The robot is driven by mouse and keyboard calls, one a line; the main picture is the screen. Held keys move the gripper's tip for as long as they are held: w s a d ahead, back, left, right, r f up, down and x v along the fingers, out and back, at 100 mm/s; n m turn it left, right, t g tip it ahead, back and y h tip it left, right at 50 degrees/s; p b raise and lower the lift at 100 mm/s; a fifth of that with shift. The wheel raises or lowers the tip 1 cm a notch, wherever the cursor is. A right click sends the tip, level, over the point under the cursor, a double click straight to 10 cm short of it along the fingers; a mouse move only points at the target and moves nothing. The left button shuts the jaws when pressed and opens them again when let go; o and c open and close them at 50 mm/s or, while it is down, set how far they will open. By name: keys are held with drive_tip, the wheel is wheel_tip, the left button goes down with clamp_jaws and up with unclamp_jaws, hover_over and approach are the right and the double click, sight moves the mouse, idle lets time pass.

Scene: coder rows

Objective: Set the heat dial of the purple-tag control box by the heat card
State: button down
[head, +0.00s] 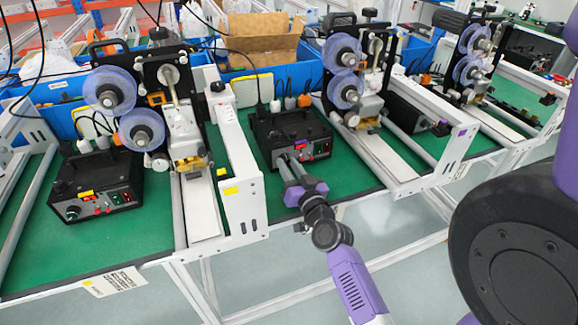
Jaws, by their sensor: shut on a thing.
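The purple-tag control box (272,128) is a black box on the green bench mat in the middle of the head view. I cannot make out a readable heat card.
Another black control box (97,187) with a yellow tag and a dial stands at left. Reel machines with white rails (238,165) flank the middle box; the right-hand rail (440,160) bears a purple tag. Blue bins (285,75) line the back.

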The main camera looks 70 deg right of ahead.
drive_tip(key=c, duration=1.1)
unclamp_jaws()
drive_tip(key=shift+c, duration=0.2)
drive_tip(key=b+v, duration=0.1)
drive_tip(key=v, duration=0.5)
drive_tip(key=shift+s+a+f+b, duration=0.15)
drive_tip(key=shift+a+b, duration=0.05)
drive_tip(key=shift+b, duration=0.1)
drive_tip(key=shift+s+a, duration=0.45)
drive_tip(key=shift+s, duration=0.05)
